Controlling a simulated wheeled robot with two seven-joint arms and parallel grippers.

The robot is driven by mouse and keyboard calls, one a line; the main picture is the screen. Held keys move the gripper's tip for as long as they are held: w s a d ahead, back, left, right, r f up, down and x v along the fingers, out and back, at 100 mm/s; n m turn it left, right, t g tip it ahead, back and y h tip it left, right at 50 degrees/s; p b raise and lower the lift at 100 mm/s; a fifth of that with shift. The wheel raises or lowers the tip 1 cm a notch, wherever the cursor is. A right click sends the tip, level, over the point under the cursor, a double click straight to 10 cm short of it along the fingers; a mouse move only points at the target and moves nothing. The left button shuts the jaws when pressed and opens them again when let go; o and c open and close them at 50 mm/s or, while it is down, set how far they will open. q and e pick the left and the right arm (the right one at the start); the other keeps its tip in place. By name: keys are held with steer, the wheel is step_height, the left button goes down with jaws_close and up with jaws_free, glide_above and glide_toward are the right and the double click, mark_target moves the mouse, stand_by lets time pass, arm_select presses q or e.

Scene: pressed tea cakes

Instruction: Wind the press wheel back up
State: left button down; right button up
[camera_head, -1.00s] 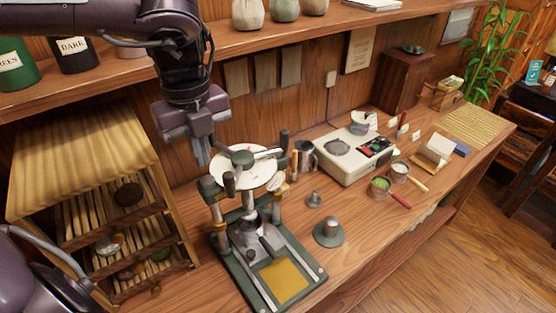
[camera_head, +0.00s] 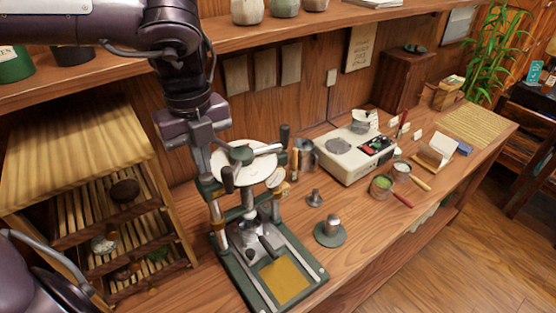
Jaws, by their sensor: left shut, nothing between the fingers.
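The tea press (camera_head: 297,242) stands on the bench with a green base and a yellow plate at its front. Its pale round press wheel (camera_head: 262,167) sits on top, with a dark hub and dark upright handle knobs, one at the near left (camera_head: 228,179) and one at the far right (camera_head: 284,136). My left gripper (camera_head: 206,168) points down at the wheel's left side, close to its rim. It is shut and empty; I cannot tell whether its fingertips touch the wheel. My right gripper is out of view.
A slatted drying rack (camera_head: 75,155) stands close on the left. Behind are the wooden wall and a shelf (camera_head: 330,22). To the right are a metal cup (camera_head: 305,158), a white scale (camera_head: 349,167), a small weight (camera_head: 314,198) and a round-based stamp (camera_head: 329,236).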

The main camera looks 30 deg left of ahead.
mark_target(226, 169)
arm_select(q)
steer(key=shift+f+b, duration=0.4)
steer(key=shift+f, duration=0.4)
steer(key=shift+w+d, duration=0.15)
steer(key=shift+d, duration=0.25)
steer(key=shift+w+d, duration=0.15)
steer(key=shift+d, duration=0.3)
steer(key=shift+d, duration=0.15)
steer(key=shift+w+d+b, duration=0.15)
steer(key=shift+d+b, duration=0.1)
steer(key=shift+d, duration=0.3)
steer(key=shift+w+d+b, duration=0.15)
steer(key=shift+d+b, duration=0.1)
steer(key=shift+d, duration=0.25)
steer(key=shift+w+d, duration=0.1)
steer(key=shift+d, duration=0.5)
